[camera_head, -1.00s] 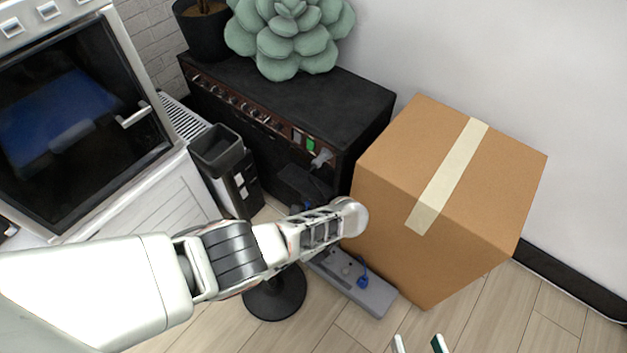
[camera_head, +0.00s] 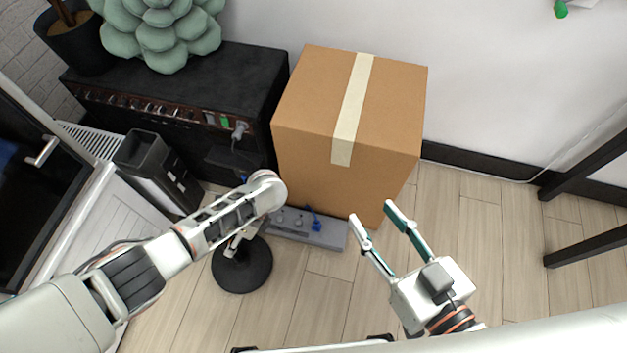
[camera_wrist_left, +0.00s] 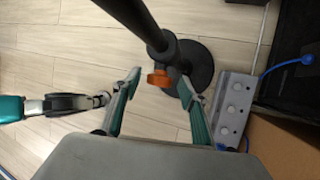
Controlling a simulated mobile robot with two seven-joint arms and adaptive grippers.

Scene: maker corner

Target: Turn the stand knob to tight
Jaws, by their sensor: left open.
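The stand shows in the head view as a round black base (camera_head: 242,268) on the floor, partly behind my left arm. In the left wrist view its black pole (camera_wrist_left: 143,22) rises from the base (camera_wrist_left: 196,62), with an orange knob (camera_wrist_left: 159,79) on it. My left gripper (camera_wrist_left: 159,87) is open, with one finger on either side of the knob and visible gaps between. In the head view its fingers are mostly hidden under the arm. My right gripper (camera_head: 371,211) is open and empty, above the floor right of the stand.
A cardboard box (camera_head: 315,105) stands behind a grey pedal unit (camera_head: 325,234) with a blue plug, close right of the stand. A black amplifier (camera_head: 240,75) and a dark bin (camera_head: 150,165) are behind left. Dark legs (camera_head: 590,165) stand at far right; floor between is clear.

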